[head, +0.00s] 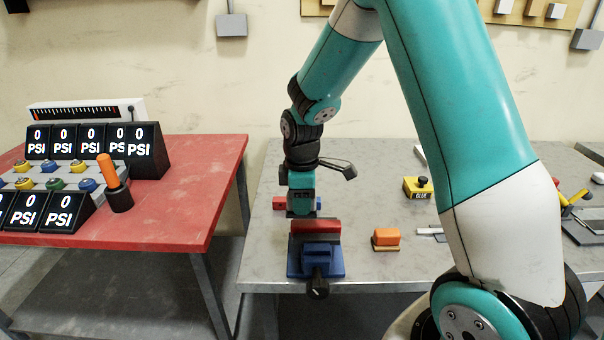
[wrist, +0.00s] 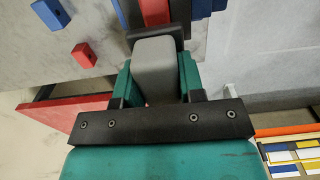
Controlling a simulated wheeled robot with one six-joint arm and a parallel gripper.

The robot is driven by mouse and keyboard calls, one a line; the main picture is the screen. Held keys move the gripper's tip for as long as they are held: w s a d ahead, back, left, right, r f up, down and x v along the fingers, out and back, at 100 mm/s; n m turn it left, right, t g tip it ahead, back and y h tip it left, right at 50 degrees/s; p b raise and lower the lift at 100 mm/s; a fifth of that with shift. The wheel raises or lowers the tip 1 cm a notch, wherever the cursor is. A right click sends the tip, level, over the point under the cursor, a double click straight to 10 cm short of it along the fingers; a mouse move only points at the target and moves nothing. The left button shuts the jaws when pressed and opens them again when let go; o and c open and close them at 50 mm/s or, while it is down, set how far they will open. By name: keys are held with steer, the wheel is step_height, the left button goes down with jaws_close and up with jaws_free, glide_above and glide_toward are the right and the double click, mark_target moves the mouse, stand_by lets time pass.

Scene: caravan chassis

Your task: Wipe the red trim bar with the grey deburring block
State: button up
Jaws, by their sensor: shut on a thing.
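The red trim bar (head: 316,226) lies across the top of a blue vise (head: 317,262) on the grey bench. In the wrist view the bar (wrist: 155,12) shows at the top edge, with blue vise parts (wrist: 201,9) beside it. My gripper (head: 302,206) is low, just behind the bar in the head view. In the wrist view its teal fingers are shut on the grey deburring block (wrist: 154,65). The block's dark end is right at the bar; I cannot tell whether they touch. The gripper hides the block in the head view.
An orange block (head: 386,237) and a yellow glue box (head: 417,188) stand right of the vise. A small red block (head: 279,203) is behind it, left of my gripper. The red table (head: 185,220) at left holds PSI displays and an orange-handled lever (head: 110,172).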

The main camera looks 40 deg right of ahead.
steer(key=shift+r+p, duration=1.75)
steer(key=shift+r, duration=0.7)
steer(key=shift+s+f, duration=0.1)
